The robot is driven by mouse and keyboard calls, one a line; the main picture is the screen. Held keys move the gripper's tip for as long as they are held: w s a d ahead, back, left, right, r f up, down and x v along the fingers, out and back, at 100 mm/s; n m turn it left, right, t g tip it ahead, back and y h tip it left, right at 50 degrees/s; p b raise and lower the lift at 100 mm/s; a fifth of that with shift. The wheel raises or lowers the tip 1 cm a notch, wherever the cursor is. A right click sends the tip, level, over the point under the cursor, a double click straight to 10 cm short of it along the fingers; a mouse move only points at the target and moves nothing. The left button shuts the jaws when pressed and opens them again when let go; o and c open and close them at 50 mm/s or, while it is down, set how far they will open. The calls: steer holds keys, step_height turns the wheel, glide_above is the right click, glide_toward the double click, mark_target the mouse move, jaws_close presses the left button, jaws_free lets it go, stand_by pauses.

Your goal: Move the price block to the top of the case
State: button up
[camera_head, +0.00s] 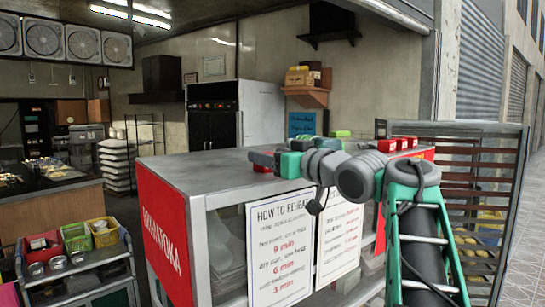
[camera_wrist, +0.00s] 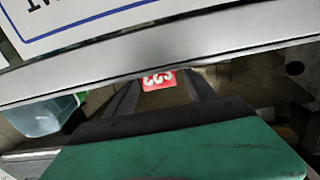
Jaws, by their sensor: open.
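A small red price block (camera_wrist: 158,79) with white figures shows between the two dark fingers of my gripper (camera_wrist: 160,88) in the wrist view. It lies close to the metal edge of the case; I cannot tell what it rests on. My gripper is open, with a finger on each side of the block. In the head view my gripper (camera_head: 268,160) is over the grey top of the case (camera_head: 205,172), its tip at a red piece (camera_head: 262,158). The case has a red side and two white reheating posters on its front.
More red blocks (camera_head: 396,144) and green blocks (camera_head: 340,134) stand at the back of the case top. A slatted rack (camera_head: 490,165) stands at the right. A cart with colored bins (camera_head: 75,238) stands at the left. The left part of the case top is clear.

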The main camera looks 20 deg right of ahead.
steer(key=shift+s+r, duration=0.15)
steer(key=shift+r, duration=0.05)
steer(key=b+v, duration=0.3)
steer(key=v, duration=0.8)
steer(key=shift+s, duration=0.35)
steer(key=shift+d, duration=0.15)
